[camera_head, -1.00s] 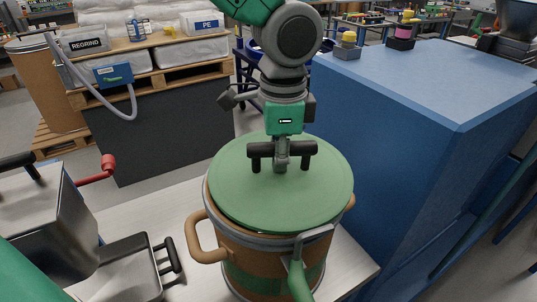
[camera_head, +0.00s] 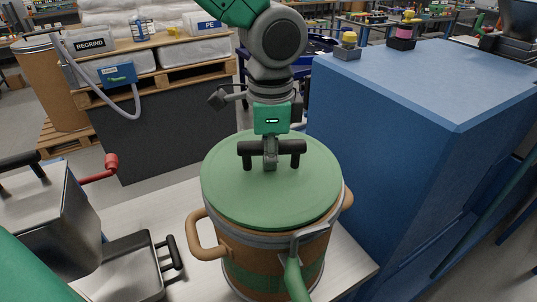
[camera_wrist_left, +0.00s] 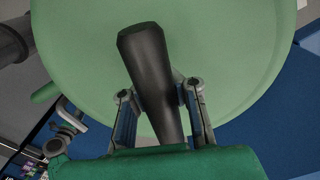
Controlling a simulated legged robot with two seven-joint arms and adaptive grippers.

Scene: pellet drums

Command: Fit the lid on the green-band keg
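The keg (camera_head: 268,250), tan with a green band and a metal rim, stands upright on a pale table. The round green lid (camera_head: 230,190) is over its mouth, nearly level and slightly left of the rim's centre; I cannot tell whether it rests on the rim or hovers. It fills much of the left wrist view (camera_wrist_left: 85,60). My left gripper (camera_head: 270,155) comes down from above, shut on the lid's black handle (camera_head: 290,147). In the left wrist view the handle (camera_wrist_left: 150,65) lies between the two fingers (camera_wrist_left: 160,105). My right gripper is not in view.
A green lever (camera_head: 297,278) is attached to the keg's front, and a tan loop handle (camera_head: 203,238) sticks out left. A large blue cabinet (camera_head: 400,130) stands close on the right. A metal machine with a red handle (camera_head: 100,170) is at left. Pallets with bins (camera_head: 190,55) are behind.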

